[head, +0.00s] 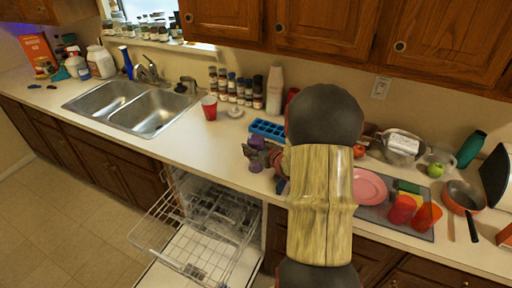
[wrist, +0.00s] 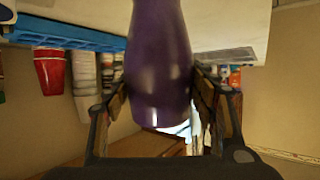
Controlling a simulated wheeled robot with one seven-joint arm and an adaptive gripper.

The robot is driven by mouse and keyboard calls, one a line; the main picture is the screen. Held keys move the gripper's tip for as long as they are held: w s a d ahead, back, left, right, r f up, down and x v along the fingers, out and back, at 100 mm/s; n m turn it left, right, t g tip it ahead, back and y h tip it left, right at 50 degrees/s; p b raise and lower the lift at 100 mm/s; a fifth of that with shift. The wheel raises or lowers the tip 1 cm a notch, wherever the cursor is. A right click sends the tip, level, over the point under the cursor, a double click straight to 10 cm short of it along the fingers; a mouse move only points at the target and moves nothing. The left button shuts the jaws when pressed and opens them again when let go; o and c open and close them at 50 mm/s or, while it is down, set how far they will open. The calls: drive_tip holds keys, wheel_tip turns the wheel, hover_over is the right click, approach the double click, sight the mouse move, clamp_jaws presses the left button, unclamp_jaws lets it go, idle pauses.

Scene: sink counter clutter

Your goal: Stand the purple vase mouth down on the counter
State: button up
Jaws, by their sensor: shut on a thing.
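The purple vase (head: 257,143) is in my gripper (head: 261,153), over the counter's front part above the open dishwasher. In the wrist view the vase (wrist: 160,62) fills the middle, with a finger of my gripper (wrist: 160,82) on each side of its wide body. That view appears upside down, with the counter at its top. The vase's narrower part points to the counter side, and its broad rounded end points away. Its mouth is not visible. I cannot tell whether the vase touches the counter (head: 190,135).
A blue tray (head: 268,129) lies just behind the vase, with a red cup (head: 209,107) farther left. The open dishwasher rack (head: 190,235) is below the front edge. A pink plate (head: 369,186) lies to the right. The counter between sink (head: 150,110) and vase is fairly clear.

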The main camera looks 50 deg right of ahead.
drive_tip(key=shift+f, duration=0.2)
drive_tip(key=o, duration=1.5)
drive_tip(key=shift+o, duration=0.3)
drive_tip(key=shift+f, duration=0.1)
drive_tip(key=v, duration=1.2)
drive_tip(key=shift+a, duration=0.1)
